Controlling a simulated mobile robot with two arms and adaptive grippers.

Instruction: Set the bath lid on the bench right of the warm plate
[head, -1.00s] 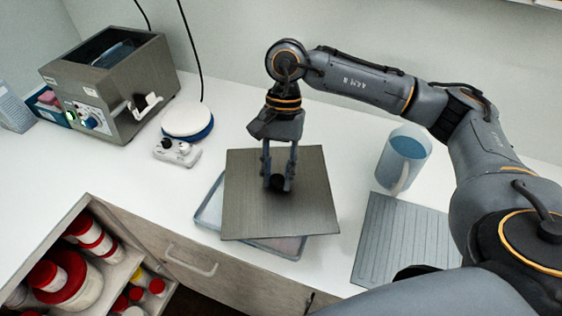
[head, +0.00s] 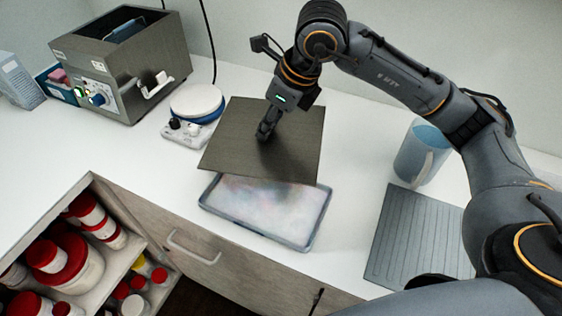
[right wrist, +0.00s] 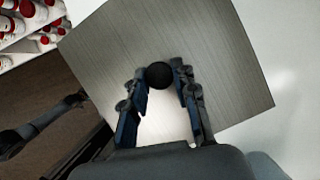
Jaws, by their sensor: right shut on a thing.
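The bath lid (head: 240,141) is a square grey metal plate with a black knob (right wrist: 159,75). My right gripper (head: 265,133) is shut on the knob, its fingers on both sides of it in the right wrist view (right wrist: 165,82). The lid hangs over the bench, slightly tilted, overlapping the back of a shallow tray in the picture. The warm plate (head: 196,101), a white disc on a blue rim with a small control box, stands left of the lid. The bath (head: 125,75) is an open metal box at the far left.
The shallow tray (head: 318,222) lies near the front edge of the bench. A blue-filled jug (head: 420,160) and a grey ribbed mat (head: 410,235) are at right. Bare bench (head: 350,150) shows between lid and jug.

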